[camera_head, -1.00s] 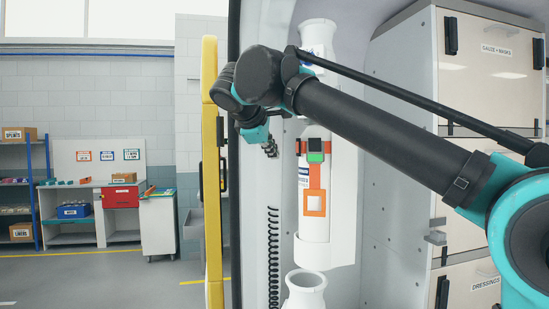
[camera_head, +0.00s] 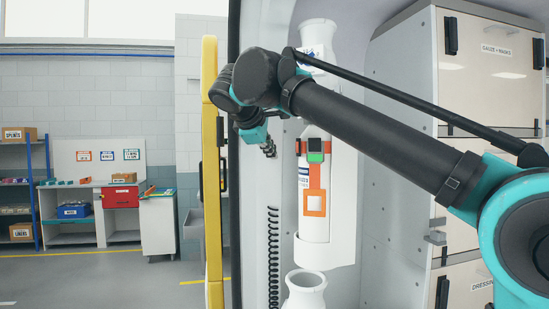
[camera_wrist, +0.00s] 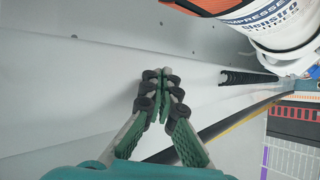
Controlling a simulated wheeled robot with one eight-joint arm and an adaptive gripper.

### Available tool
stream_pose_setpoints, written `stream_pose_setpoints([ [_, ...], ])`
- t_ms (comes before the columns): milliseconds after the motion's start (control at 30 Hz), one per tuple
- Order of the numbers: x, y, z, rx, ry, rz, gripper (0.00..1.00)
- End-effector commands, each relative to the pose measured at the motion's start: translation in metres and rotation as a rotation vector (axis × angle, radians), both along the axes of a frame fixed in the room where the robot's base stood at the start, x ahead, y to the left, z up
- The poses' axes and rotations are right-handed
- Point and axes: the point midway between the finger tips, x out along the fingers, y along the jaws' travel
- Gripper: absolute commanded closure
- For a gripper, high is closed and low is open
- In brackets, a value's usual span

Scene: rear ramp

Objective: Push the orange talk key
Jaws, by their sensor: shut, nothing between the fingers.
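I cannot make out an orange talk key for certain in either view. In the head view, an orange frame around a white square (camera_head: 315,203) sits on the front of a white cylinder (camera_head: 315,232), below a small dark and green device (camera_head: 315,150). My gripper (camera_head: 269,152) is left of that cylinder, pointing down, apart from it in the picture. In the wrist view my gripper (camera_wrist: 163,78) has its green fingers together at the tips with nothing between them, in front of a pale wall. The lettered cylinder (camera_wrist: 262,18) shows at upper right there.
A black coiled cord (camera_head: 273,255) hangs on the wall below my gripper; what it joins at the top is unclear. A yellow-edged door (camera_head: 212,170) stands left, labelled cabinets (camera_head: 490,90) right. A white bottle neck (camera_head: 305,290) is below the cylinder.

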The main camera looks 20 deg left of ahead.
Motion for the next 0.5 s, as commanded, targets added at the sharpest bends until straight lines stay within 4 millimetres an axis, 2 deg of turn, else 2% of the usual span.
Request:
stream_pose_setpoints([
  [500, -0.0081, -0.0049, -0.0001, 0.000, 0.000, 0.000, 1.00],
])
